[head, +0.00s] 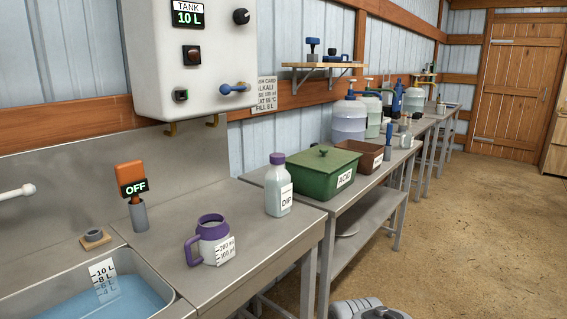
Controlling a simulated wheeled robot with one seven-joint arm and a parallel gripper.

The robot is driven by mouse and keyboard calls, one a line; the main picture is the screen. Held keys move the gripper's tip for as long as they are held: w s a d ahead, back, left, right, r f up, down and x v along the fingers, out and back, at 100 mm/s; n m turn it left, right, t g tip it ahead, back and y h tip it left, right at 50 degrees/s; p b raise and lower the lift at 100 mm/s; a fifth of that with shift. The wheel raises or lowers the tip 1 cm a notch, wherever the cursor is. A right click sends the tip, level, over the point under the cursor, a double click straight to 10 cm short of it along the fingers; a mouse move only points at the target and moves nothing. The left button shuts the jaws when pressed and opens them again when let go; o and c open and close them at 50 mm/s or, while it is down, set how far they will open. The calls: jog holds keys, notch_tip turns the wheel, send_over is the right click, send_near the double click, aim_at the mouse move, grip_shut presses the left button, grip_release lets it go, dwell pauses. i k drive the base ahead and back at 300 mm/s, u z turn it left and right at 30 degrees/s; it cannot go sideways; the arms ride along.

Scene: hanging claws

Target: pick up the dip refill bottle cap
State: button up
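The dip refill bottle (279,194) stands upright on the steel counter, clear with pale liquid and a white DIP label. Its purple cap (277,158) sits on top of the neck. No gripper fingers show in the head view. A grey and black rounded part at the bottom edge seems to belong to my own arm, and it is well apart from the bottle.
A purple-handled measuring jug (209,240) stands left of the bottle. A green ACID box (322,170) is close on its right. A sink with blue water (105,295) is at lower left. A white tank unit (190,60) hangs above. The floor at right is clear.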

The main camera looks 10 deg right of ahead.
aim_at(276, 158)
jog(key=z, duration=1.15)
jog(key=i, duration=1.7)
jog(key=u, duration=3.8)
